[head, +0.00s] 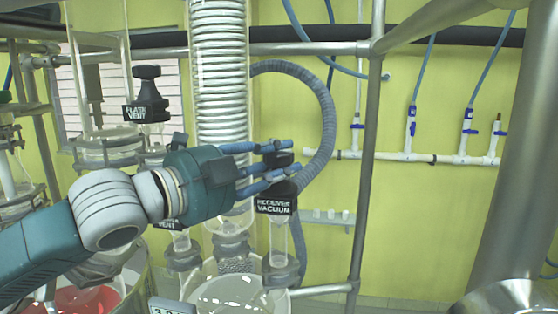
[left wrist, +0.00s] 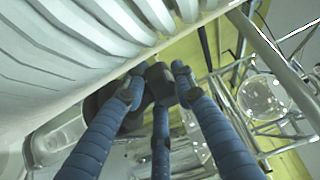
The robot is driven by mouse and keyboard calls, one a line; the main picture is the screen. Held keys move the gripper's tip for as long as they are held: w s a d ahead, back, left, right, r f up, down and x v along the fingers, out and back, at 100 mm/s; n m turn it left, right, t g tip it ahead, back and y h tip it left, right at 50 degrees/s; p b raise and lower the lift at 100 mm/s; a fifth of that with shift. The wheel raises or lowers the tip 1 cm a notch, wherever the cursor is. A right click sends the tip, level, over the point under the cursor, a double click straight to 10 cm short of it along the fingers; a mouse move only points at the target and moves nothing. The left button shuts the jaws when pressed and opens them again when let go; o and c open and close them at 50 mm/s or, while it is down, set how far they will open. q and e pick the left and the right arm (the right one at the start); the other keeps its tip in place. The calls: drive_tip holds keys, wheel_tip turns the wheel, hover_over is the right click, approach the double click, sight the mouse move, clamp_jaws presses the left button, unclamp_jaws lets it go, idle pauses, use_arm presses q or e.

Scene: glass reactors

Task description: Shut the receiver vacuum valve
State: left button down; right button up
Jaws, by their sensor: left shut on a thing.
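The receiver vacuum valve (head: 275,206) carries a black label plate reading "RECEIVER VACUUM" and stands on a clear glass stem right of the coil condenser. My left gripper (head: 287,164) reaches in from the left, its blue fingers shut around the valve's dark knob just above the label. In the left wrist view, the fingers (left wrist: 154,82) close around the dark knob (left wrist: 157,71). The fingers hide most of the knob, so its turn position cannot be told. My right gripper is not in view.
The glass coil condenser (head: 219,75) stands close behind my left wrist. A ribbed grey hose (head: 327,110) arcs right of the gripper. A "FLASK VENT" valve (head: 147,100) is at the left. A metal post (head: 368,160) rises to the right, with open room before the yellow wall.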

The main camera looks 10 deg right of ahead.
use_arm(q)
drive_tip(key=c, duration=1.4)
unclamp_jaws()
drive_tip(key=shift+f, duration=0.25)
drive_tip(key=shift+c, duration=0.2)
drive_tip(key=shift+o, duration=0.3)
drive_tip(key=shift+s+r, duration=0.1)
drive_tip(key=shift+r, duration=0.05)
drive_tip(key=shift+s+a, duration=0.1)
drive_tip(key=shift+a, duration=0.25)
drive_tip(key=v, duration=1.1)
drive_tip(key=shift+s, duration=0.15)
drive_tip(key=shift+a, duration=0.15)
